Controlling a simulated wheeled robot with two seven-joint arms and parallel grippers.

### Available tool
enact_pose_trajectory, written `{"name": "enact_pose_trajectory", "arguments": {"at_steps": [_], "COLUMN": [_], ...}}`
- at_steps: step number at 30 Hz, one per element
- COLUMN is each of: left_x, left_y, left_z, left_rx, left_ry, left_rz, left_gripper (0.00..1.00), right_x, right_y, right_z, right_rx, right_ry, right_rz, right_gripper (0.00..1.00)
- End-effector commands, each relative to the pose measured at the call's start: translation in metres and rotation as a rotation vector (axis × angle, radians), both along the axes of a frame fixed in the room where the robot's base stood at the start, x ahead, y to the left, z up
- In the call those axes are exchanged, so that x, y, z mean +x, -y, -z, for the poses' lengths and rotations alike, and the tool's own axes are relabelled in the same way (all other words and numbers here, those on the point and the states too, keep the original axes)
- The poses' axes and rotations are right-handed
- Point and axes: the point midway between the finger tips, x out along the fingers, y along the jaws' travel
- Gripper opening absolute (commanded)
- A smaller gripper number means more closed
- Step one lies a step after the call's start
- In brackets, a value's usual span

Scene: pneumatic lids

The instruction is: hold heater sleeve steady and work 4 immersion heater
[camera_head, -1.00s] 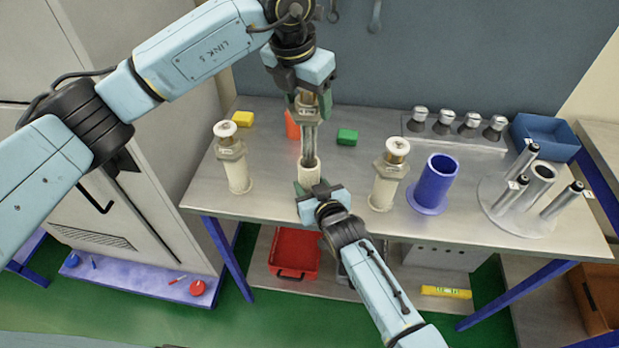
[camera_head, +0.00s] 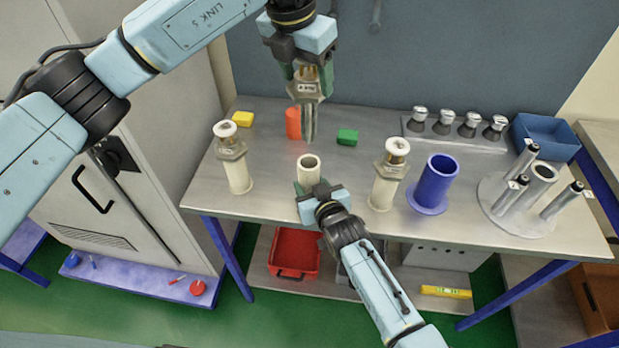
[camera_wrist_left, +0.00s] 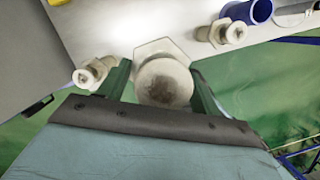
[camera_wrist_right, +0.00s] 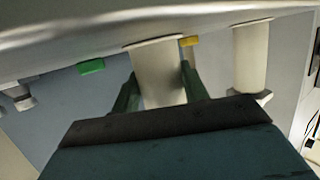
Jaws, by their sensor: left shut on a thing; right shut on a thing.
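An immersion heater (camera_head: 307,90) with a hex head and metal rods hangs upright in my left gripper (camera_head: 306,76), which is shut on it. Its rod tips are just above the open white heater sleeve (camera_head: 308,163), apart from it. The heater's round end fills the middle of the left wrist view (camera_wrist_left: 165,82). My right gripper (camera_head: 312,192) is shut on the sleeve, which stands on the bench; the sleeve also shows in the right wrist view (camera_wrist_right: 158,72). Two more white sleeves with hex heads and capped tops stand at left (camera_head: 237,170) and right (camera_head: 384,188).
Several grey knobs (camera_head: 443,122) line the back, beside a blue bin (camera_head: 545,138).

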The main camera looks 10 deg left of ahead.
Motion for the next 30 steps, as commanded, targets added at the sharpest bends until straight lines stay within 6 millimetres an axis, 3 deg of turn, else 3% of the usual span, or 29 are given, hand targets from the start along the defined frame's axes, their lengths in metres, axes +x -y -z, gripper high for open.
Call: {"name": "enact_pose_trajectory", "arguments": {"at_steps": [5, 6, 12, 23, 30], "left_x": [0.0, 0.0, 0.0, 0.0, 0.0], "left_y": [0.0, 0.0, 0.0, 0.0, 0.0], "left_z": [-0.001, -0.001, -0.001, -0.001, -0.001], "left_rx": [-0.002, -0.002, -0.002, -0.002, -0.002], "left_ry": [0.002, 0.002, 0.002, 0.002, 0.002], "left_rz": [0.0, 0.0, 0.0, 0.0, 0.0], "left_gripper": [0.41, 0.41, 0.41, 0.41, 0.41], "right_x": [-0.002, -0.002, -0.001, -0.003, -0.022], "right_y": [0.002, 0.002, 0.001, 0.002, 0.012], "right_z": [0.007, 0.006, 0.004, 0.0, -0.006], "right_rx": [-0.008, -0.008, -0.005, -0.002, -0.001], "right_ry": [-0.014, -0.013, -0.008, -0.002, -0.002], "right_rz": [0.001, 0.001, 0.001, 0.001, -0.001], "right_gripper": [0.24, 0.45, 0.69, 0.69, 0.69]}}
